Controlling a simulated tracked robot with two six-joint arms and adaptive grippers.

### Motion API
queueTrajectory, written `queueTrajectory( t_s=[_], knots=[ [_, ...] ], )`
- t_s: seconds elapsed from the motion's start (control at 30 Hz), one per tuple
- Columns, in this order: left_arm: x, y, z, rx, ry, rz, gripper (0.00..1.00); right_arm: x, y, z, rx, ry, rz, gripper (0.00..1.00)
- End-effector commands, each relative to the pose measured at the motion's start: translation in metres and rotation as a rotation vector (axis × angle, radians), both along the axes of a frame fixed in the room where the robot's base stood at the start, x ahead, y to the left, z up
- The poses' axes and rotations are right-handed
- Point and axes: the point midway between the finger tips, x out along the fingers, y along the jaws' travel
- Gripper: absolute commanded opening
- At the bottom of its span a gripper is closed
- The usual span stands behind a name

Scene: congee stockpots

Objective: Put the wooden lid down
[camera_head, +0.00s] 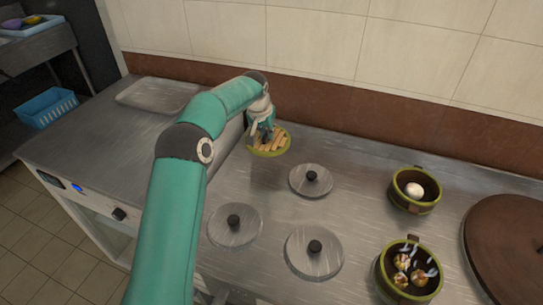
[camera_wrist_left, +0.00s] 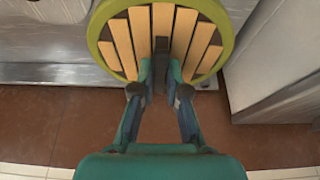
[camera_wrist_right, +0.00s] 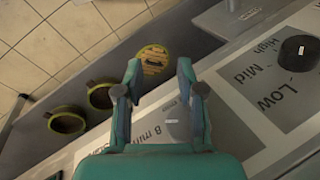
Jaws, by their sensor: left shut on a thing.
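The wooden lid (camera_head: 267,149) is round, with pale slats and a green rim. I cannot tell whether the lid touches the counter. My right gripper (camera_wrist_right: 159,67) has its fingers apart and empty beside a control panel; it is not clear in the head view.
Metal lids with black knobs (camera_head: 311,179) (camera_head: 234,225) (camera_head: 314,253) lie on the counter (camera_head: 355,215). A pot with an egg (camera_head: 413,203), a pot with several pieces (camera_head: 390,283) and a brown round lid (camera_head: 510,240) stand right. A tray (camera_head: 158,95) lies left.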

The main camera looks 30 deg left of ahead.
Motion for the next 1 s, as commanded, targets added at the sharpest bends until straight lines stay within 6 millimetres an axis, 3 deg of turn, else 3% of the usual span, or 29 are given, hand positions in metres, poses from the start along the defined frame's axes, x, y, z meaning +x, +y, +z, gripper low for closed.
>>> queueTrajectory(
  t_s=[0.1,0.37,0.6,1.0],
  knots=[
    [-0.001,0.000,-0.025,0.000,0.003,0.000,0.00,0.000,0.000,0.000,0.000,0.000,0.000,0.38],
    [0.000,0.000,-0.047,0.001,0.000,-0.001,0.00,0.000,0.000,0.000,0.000,0.000,0.000,0.38],
    [0.000,0.000,-0.079,-0.001,0.002,0.001,0.00,0.000,0.000,0.001,0.000,0.000,0.000,0.38],
    [0.001,-0.001,-0.087,0.001,-0.002,-0.001,0.00,0.000,0.000,-0.001,0.000,0.000,0.000,0.38]
  ],
)
